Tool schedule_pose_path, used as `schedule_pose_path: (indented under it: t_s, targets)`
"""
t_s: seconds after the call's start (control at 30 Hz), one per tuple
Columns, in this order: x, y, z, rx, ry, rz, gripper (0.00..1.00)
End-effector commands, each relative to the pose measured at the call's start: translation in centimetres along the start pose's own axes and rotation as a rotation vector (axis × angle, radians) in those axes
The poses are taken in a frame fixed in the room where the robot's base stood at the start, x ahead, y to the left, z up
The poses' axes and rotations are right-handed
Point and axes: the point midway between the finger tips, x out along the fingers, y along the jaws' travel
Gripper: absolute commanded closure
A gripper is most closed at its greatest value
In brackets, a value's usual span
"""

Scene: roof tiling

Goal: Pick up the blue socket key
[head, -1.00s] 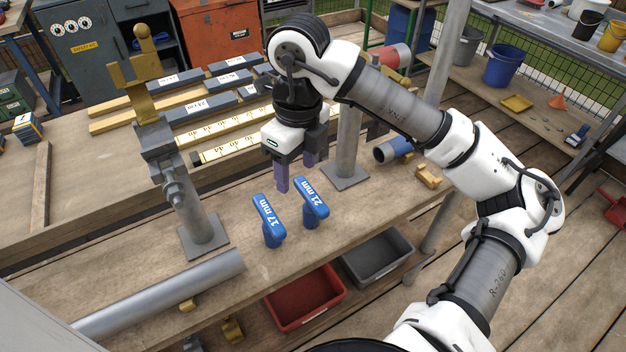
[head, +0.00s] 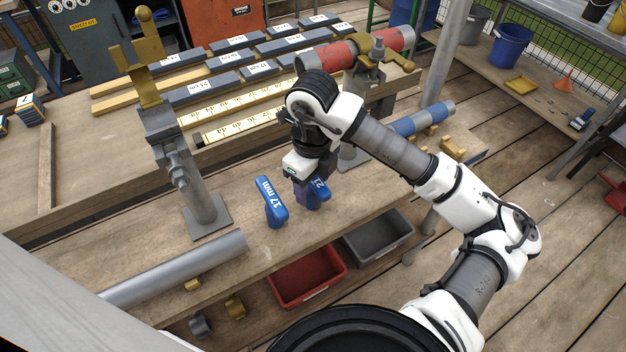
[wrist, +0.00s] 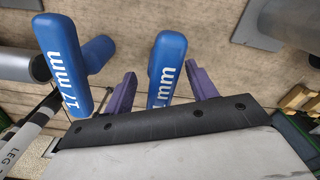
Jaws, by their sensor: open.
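Two blue socket keys stand on the wooden bench. The key marked 17 mm (head: 271,200) is on the left, and the key marked 21 mm (head: 319,189) is on the right, partly hidden by my gripper. My gripper (head: 308,193) is open and low over the 21 mm key. In the wrist view its two purple fingers (wrist: 166,92) lie on either side of the 21 mm key (wrist: 166,68), with gaps visible. The 17 mm key (wrist: 62,62) is outside the fingers, to the left. Whether the fingers touch the key cannot be told.
A metal post with a brass fork (head: 190,170) stands left of the keys. A grey pipe (head: 180,268) lies along the bench front. Red (head: 306,280) and grey (head: 378,238) bins sit below the edge. A blue-banded pipe (head: 420,121) lies to the right.

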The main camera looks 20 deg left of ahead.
Motion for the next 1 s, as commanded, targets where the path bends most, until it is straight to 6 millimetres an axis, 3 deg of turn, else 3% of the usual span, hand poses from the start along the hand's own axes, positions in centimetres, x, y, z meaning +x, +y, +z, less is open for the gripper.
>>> schedule_pose_path:
  t_s: [0.2, 0.47, 0.9, 1.0]
  targets:
    - [2.4, -0.1, -0.1, 0.0, -0.001, 0.002, 0.43]
    - [2.7, -0.1, -0.1, 0.0, 0.0, 0.0, 0.43]
    - [2.6, -0.1, -0.1, 0.0, 0.0, 0.0, 1.0]
    - [2.6, -0.1, -0.1, 0.0, -0.001, 0.0, 1.0]
